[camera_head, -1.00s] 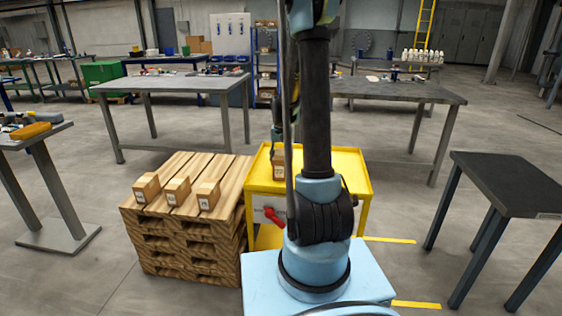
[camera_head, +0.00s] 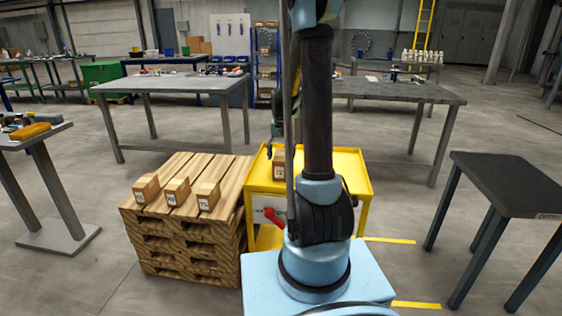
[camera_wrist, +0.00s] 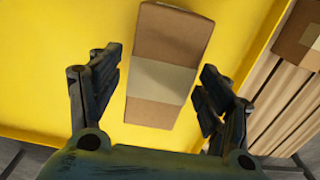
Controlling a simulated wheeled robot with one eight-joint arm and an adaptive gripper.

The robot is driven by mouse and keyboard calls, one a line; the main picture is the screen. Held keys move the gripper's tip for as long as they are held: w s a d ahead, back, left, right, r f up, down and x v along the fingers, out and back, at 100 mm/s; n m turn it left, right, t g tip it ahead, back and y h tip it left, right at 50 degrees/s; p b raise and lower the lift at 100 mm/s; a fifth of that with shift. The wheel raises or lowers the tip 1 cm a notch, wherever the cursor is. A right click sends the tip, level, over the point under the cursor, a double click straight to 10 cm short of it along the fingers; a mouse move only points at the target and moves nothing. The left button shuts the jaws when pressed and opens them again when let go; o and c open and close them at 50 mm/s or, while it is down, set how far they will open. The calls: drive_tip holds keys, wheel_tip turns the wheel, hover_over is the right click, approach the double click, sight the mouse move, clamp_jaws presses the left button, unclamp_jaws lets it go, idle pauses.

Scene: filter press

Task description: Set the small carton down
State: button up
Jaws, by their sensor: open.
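The small carton (camera_wrist: 166,72) is brown with a paler tape band. It stands on the yellow top of the cart (camera_head: 345,165). In the head view a part of the carton (camera_head: 279,168) shows left of my arm, and the arm hides the rest. In the wrist view my gripper (camera_wrist: 160,88) is open, with one finger on each side of the carton's near end. A yellow gap shows between each finger and the carton. In the head view a dark part of my gripper (camera_head: 274,140) shows at the cart's left rear.
A wooden pallet stack (camera_head: 190,225) stands left of the cart with three small cartons (camera_head: 177,191) on it. A dark-topped table (camera_head: 505,185) is at the right. Grey workbenches (camera_head: 170,83) stand behind. The cart's top right is clear.

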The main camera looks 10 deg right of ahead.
wheel_tip(320, 180, up, 9)
drive_tip(key=shift+r, duration=0.1)
drive_tip(key=shift+s+r, duration=0.15)
drive_tip(key=s+n+t, duration=0.2)
drive_tip(key=s+n, duration=0.1)
drive_tip(key=s, duration=2.4)
drive_tip(key=s+f, duration=0.5)
drive_tip(key=s, duration=0.2)
drive_tip(key=shift+s+a+f+n, duration=0.15)
drive_tip(key=shift+s+n, duration=0.2)
drive_tip(key=shift+n, duration=0.05)
